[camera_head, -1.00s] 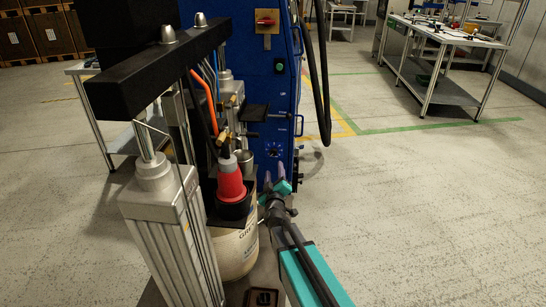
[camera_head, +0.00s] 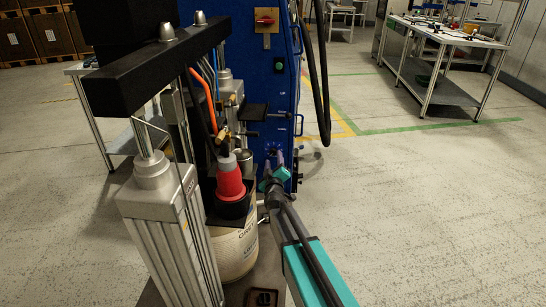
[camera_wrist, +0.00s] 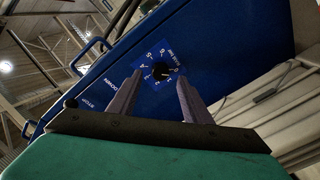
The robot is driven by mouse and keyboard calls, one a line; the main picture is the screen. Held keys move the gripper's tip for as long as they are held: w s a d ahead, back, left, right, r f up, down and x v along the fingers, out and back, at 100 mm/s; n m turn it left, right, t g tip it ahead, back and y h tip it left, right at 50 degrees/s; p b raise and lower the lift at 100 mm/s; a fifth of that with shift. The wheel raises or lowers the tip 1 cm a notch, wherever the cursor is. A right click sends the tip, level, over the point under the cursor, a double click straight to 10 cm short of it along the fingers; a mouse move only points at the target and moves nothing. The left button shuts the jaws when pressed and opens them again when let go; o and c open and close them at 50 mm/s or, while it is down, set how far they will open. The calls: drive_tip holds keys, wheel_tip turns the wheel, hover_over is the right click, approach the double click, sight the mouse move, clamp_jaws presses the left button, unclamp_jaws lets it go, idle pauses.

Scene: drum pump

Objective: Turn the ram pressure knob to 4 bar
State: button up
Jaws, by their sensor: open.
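The ram pressure knob (camera_wrist: 161,71) is a small dark knob on a blue dial plate with white numbers, set in the blue cabinet (camera_wrist: 215,45). In the wrist view it lies between and beyond my two grey fingers. The pointer's exact reading is too small to tell. My gripper (camera_wrist: 159,80) is open, with one finger to each side of the dial, and I see no contact with the knob. In the head view my gripper (camera_head: 274,160) is right at the cabinet's lower front, and its fingers partly cover the dial.
A drum (camera_head: 236,250) with a red cone (camera_head: 229,182) stands just left of my arm. A silver ram column (camera_head: 160,225) is farther left. Black hoses (camera_head: 322,80) hang at the cabinet's right side. A blue handle (camera_wrist: 88,57) sticks out beside the dial.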

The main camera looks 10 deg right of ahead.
sight(274, 153)
drive_tip(key=shift+w+d, duration=0.15)
drive_tip(key=shift+w, duration=0.95)
drive_tip(key=shift+w+d, duration=0.15)
drive_tip(key=shift+w, duration=0.95)
drive_tip(key=c, duration=1.1)
drive_tip(key=shift+o, duration=0.2)
